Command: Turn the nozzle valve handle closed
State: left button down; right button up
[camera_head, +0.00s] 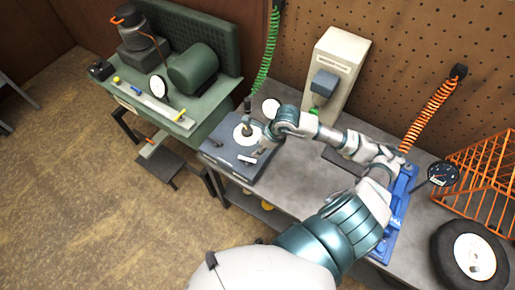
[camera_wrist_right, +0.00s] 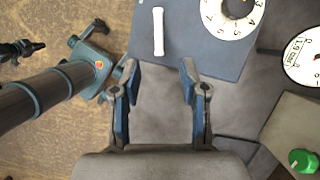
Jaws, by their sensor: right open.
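A small white bar (camera_head: 247,159) lies flat on top of a blue-grey box (camera_head: 222,158); it also shows upright in the picture in the right wrist view (camera_wrist_right: 158,32). I cannot tell for sure whether this bar is the nozzle valve handle. A white numbered dial (camera_head: 241,139) sits beside it and shows in the right wrist view (camera_wrist_right: 210,14). My right gripper (camera_head: 264,147) is over the right edge of the box. In the right wrist view its fingers (camera_wrist_right: 158,72) are apart and empty, with the bar beyond and between their tips.
A beige unit (camera_head: 341,62) with a green knob (camera_wrist_right: 303,160) stands behind my right arm. A round gauge (camera_wrist_right: 305,58) is right of the box. A green machine (camera_head: 170,100) stands left. A wheel (camera_head: 470,255) and orange rack (camera_head: 485,175) are on the right.

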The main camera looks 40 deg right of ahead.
notch_tip(320, 180, up, 6)
jog(key=n+g+h, duration=0.2)
jog(key=g+h, duration=0.1)
send_over(247, 160)
jog(key=f, duration=0.5)
jog(key=f+p, duration=0.1)
jog(key=f, duration=0.5)
jog(key=f+p, duration=0.1)
jog(key=f, duration=0.5)
jog(key=shift+w+d+f, duration=0.1)
jog(key=shift+w+d, duration=0.15)
